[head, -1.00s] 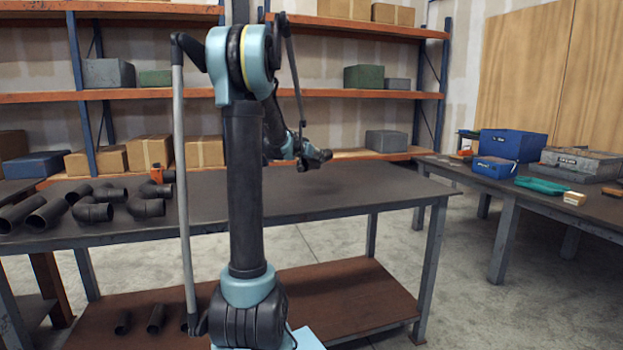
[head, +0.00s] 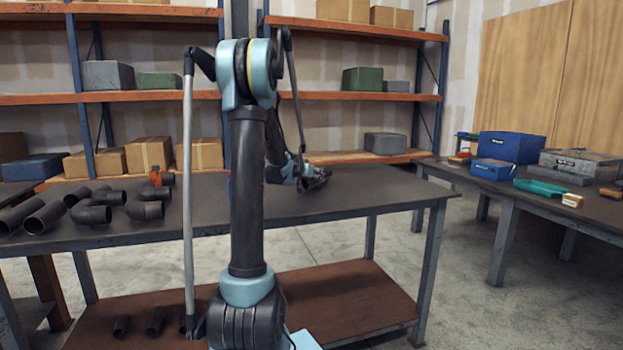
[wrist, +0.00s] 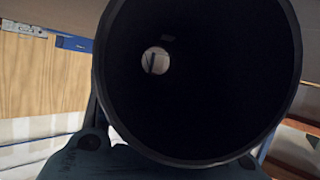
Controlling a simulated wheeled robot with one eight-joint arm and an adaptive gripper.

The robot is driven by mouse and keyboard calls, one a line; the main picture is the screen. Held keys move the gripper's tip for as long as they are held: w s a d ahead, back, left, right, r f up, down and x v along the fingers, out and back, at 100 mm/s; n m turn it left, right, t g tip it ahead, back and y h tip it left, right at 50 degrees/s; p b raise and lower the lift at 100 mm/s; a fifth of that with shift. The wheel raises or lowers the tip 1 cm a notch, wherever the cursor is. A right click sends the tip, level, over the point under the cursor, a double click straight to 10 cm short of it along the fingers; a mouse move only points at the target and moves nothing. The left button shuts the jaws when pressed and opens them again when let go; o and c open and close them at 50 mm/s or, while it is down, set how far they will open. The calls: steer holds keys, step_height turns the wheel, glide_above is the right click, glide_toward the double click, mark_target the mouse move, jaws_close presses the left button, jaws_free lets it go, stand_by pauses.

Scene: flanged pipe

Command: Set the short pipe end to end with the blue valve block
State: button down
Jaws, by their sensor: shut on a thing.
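My gripper (head: 314,181) is shut on the short pipe, just above the right part of the dark workbench. The short pipe (wrist: 225,95) is black and hollow, and its round mouth fills most of the wrist view. A small bright opening shows through its far end. Part of my gripper shows below and left of the pipe in the wrist view; the fingertips are hidden. A small blue patch shows beside my arm in the head view; I cannot tell whether it is the blue valve block, which is otherwise hidden or out of view.
Several black pipes and elbows (head: 92,212) lie at the left of the workbench (head: 370,200), near a small orange part (head: 155,177). The bench's right end is clear. Shelves with boxes stand behind. A second table (head: 540,200) at right holds blue boxes (head: 511,147).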

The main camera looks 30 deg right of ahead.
steer(key=c, duration=0.7)
jaws_free()
steer(key=shift+c, duration=0.2)
steer(key=shift+a, duration=0.1)
